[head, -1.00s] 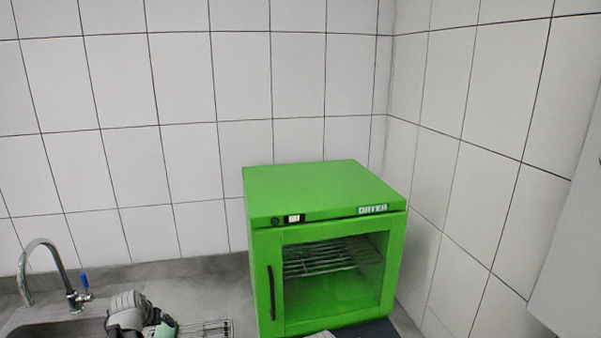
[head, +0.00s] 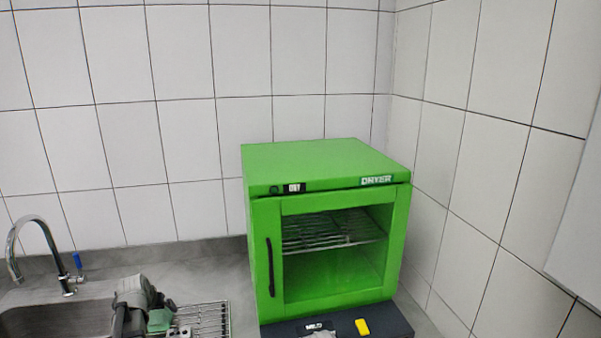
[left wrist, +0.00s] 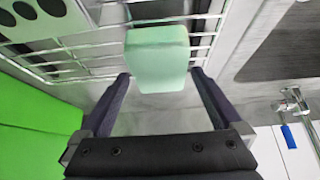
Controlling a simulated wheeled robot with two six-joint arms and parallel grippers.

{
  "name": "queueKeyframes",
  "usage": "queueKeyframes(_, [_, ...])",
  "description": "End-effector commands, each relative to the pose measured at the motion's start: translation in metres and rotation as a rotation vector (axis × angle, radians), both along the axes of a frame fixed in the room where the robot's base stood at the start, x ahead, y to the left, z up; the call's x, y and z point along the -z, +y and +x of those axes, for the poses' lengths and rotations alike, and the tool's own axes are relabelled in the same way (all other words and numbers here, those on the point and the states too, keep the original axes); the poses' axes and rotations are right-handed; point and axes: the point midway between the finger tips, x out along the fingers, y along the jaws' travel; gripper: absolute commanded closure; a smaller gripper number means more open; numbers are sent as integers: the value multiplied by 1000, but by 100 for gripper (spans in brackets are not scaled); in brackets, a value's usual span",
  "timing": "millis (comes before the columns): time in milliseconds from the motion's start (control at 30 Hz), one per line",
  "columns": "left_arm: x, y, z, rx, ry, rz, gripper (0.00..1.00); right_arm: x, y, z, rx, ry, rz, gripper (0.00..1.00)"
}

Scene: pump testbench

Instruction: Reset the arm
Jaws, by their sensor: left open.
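My left arm reaches in at the bottom left of the head view, over the counter beside the sink. Its gripper shows best in the left wrist view (left wrist: 160,82), with its two dark fingers apart. A pale green block (left wrist: 157,58) stands between and just beyond the fingertips, over a wire rack (left wrist: 70,55). I cannot tell whether the fingers touch it. In the head view a green piece (head: 160,320) shows beside the arm, next to the rack (head: 210,318). My right gripper is not in view.
A green dryer (head: 325,165) with a glass door and an inner wire shelf stands in the corner. A dark box (head: 385,322) with a yellow part (head: 362,327) is in front of it. The sink (head: 60,322) and faucet (head: 40,240) are at left.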

Motion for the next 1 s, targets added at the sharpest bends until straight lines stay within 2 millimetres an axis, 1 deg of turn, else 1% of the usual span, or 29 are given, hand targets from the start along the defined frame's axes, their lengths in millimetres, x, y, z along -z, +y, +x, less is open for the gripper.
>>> queueKeyframes(33, [-12, 0, 0, 0, 0, 0, 0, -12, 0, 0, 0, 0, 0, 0])
queueKeyframes(167, [-26, 0, 0, 0, 0, 0, 0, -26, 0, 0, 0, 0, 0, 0])
queueKeyframes(400, [-57, 0, 0, 0, 0, 0, 0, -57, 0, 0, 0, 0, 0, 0])
queueKeyframes(533, [-72, 0, 0, 0, 0, 0, 0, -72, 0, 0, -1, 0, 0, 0])
queueKeyframes(833, [-99, 0, 0, 0, 0, 0, 0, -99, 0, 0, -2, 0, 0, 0])
queueKeyframes(867, [-86, -4, -3, 2, 0, 0, 0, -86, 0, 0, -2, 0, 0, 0])
queueKeyframes(900, [-80, -9, -4, 4, 0, 0, 0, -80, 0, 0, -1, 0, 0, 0])
queueKeyframes(1000, [-70, -18, -8, 6, 1, 0, 0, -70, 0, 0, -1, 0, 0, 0])
